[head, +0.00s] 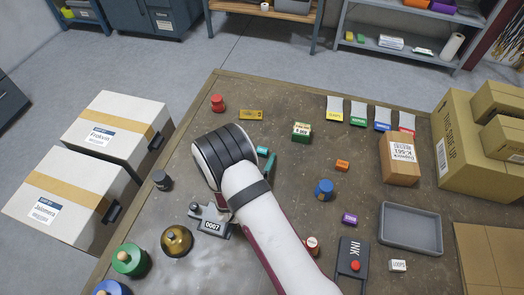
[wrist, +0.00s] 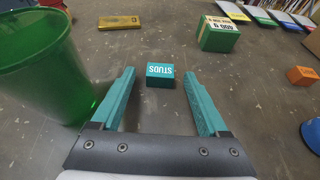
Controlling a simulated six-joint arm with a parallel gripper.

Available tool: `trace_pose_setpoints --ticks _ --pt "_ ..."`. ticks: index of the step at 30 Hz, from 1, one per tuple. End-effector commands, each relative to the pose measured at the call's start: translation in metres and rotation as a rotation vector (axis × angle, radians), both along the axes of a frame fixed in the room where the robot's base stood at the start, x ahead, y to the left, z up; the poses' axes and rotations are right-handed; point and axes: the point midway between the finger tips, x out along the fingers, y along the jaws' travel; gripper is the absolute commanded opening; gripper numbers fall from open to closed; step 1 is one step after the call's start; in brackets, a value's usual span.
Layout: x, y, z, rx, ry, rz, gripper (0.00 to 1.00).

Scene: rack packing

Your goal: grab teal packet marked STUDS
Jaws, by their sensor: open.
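The teal packet marked STUDS (wrist: 160,81) lies on the table just beyond my fingertips in the wrist view, centred between them. In the head view the packet (head: 262,150) shows as a small teal block beside my gripper (head: 266,160), partly hidden by my arm. My gripper (wrist: 158,80) is open, with its two teal fingers spread on either side and nothing between them.
A green translucent container (wrist: 38,70) stands close by the left finger in the wrist view. A green box (wrist: 218,33) lies beyond to the right, an orange block (wrist: 301,75) further right. A yellow packet (wrist: 119,22) lies at the back.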

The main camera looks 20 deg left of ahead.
Motion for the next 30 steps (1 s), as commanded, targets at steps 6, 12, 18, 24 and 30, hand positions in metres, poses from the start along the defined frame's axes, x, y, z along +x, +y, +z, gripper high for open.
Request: trace_pose_setpoints --ticks 6,12,18,24,30 --pt "0.000 0.000 0.000 0.000 0.000 0.000 0.51" --pt "-0.001 0.000 0.000 0.000 0.000 -0.001 0.14" --pt "-0.001 0.000 0.000 0.001 0.000 -0.001 0.00" --pt "0.000 0.000 0.003 0.001 -0.001 -0.001 0.00" --pt "0.000 0.001 0.041 0.004 -0.003 -0.001 0.00"
